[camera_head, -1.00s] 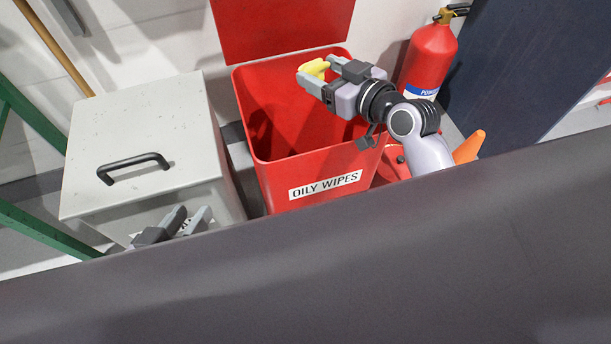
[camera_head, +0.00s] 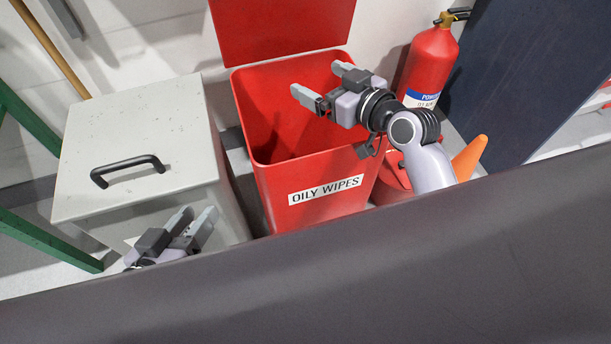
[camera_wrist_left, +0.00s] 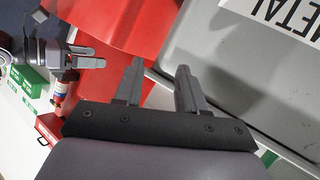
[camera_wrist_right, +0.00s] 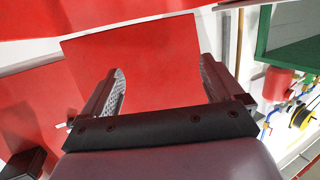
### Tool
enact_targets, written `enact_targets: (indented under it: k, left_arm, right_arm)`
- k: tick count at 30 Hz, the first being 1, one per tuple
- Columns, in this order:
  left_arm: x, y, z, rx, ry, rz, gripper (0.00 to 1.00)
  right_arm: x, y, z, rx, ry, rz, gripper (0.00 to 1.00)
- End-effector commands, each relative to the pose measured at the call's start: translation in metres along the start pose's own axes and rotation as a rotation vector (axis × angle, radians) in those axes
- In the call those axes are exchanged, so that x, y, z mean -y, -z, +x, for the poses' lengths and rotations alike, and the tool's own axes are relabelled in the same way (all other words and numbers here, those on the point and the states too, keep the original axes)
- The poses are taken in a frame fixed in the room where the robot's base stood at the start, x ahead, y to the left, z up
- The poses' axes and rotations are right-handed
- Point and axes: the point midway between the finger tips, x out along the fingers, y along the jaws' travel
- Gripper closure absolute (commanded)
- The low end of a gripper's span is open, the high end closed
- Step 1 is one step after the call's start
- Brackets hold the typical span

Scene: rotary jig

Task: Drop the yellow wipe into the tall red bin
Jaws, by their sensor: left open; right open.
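The tall red bin (camera_head: 262,150) stands open in the head view, with a label reading OILY WIPES on its front and its red lid (camera_head: 280,25) raised behind. My right gripper (camera_head: 318,80) is above the bin's mouth, fingers spread wide and empty. In the right wrist view nothing lies between its fingers (camera_wrist_right: 160,85). The yellow wipe is not visible in any current view; the bin's floor is hidden from me. My left gripper (camera_head: 195,222) is open and empty, low in front of the grey bin. Its parted fingers also show in the left wrist view (camera_wrist_left: 158,85).
A grey lidded bin (camera_head: 190,120) with a black handle stands left of the red bin. A red fire extinguisher (camera_head: 428,65) and an orange cone (camera_head: 470,157) are to the right. A dark edge (camera_head: 330,270) crosses the foreground. A green frame (camera_head: 45,240) is at left.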

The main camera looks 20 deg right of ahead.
Motion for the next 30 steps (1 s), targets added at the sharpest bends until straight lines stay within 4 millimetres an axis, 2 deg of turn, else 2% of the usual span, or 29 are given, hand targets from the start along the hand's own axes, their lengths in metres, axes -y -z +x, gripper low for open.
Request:
enact_targets:
  k: [5,9,16,21,30]
  left_arm:
    - [0.0,0.005,-0.002,0.0,0.01,0.013,0.6]
    - [0.004,0.009,-0.005,0.001,0.033,0.037,0.6]
    - [0.009,0.003,-0.011,0.022,0.064,0.056,0.6]
    - [0.011,0.003,-0.012,0.023,0.071,0.066,0.6]
    - [0.011,0.002,-0.012,0.025,0.072,0.069,0.6]
  right_arm:
    - [0.0,0.001,-0.015,0.002,-0.001,-0.001,0.06]
    - [-0.001,0.001,-0.036,0.004,-0.001,-0.003,0.06]
    - [0.0,0.001,-0.063,0.001,-0.001,-0.001,0.06]
    - [0.0,0.001,-0.071,-0.001,0.0,0.0,0.06]
    - [0.0,0.0,-0.071,-0.001,0.0,0.0,0.06]
